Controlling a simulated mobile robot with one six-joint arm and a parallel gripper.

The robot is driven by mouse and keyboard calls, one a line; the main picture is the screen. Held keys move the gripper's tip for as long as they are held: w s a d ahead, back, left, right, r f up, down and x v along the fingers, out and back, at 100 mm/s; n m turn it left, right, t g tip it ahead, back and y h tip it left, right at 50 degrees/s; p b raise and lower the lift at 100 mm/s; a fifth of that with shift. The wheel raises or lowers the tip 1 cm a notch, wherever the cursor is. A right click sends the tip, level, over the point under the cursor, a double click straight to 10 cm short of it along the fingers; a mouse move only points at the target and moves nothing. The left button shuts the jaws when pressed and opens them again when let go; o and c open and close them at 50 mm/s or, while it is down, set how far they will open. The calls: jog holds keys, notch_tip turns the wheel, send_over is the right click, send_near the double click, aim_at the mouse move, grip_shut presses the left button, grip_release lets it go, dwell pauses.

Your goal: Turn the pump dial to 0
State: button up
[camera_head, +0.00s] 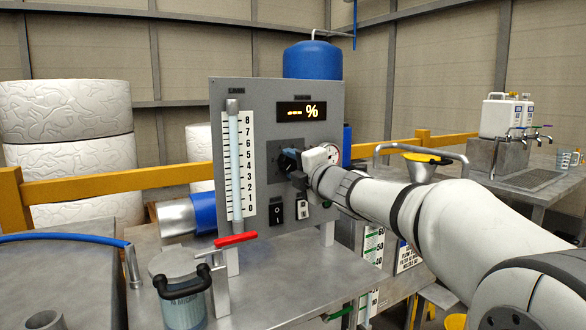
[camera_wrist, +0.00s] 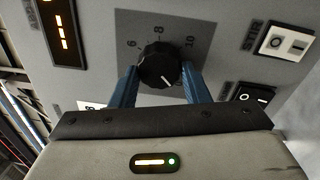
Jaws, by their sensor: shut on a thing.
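The pump dial (camera_wrist: 158,62) is a round black knob with a white pointer line on a dark grey scale plate (camera_wrist: 200,32). The numbers 6, 8 and 10 show on the plate in the wrist view. The pointer line faces down and slightly right there, toward my gripper's body; the marks on that side are hidden. My gripper (camera_wrist: 160,74) is shut on the dial, with one blue finger on each side of it. In the head view, the dial (camera_head: 288,162) sits mid-panel, partly covered by my gripper (camera_head: 294,167).
The grey panel (camera_head: 225,95) carries a display (camera_head: 309,112) reading "--- %", a level gauge (camera_head: 236,165) at left, and two rocker switches (camera_head: 276,214) below the dial. A red-handled valve (camera_head: 236,240) and a clear container (camera_head: 183,295) stand in front, at lower left.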

jog(key=o, duration=1)
jog(key=shift+s, duration=0.1)
jog(key=p+v, duration=0.1)
jog(key=v, duration=0.6)
jog(key=shift+s+d, duration=0.15)
jog(key=shift+s, duration=0.15)
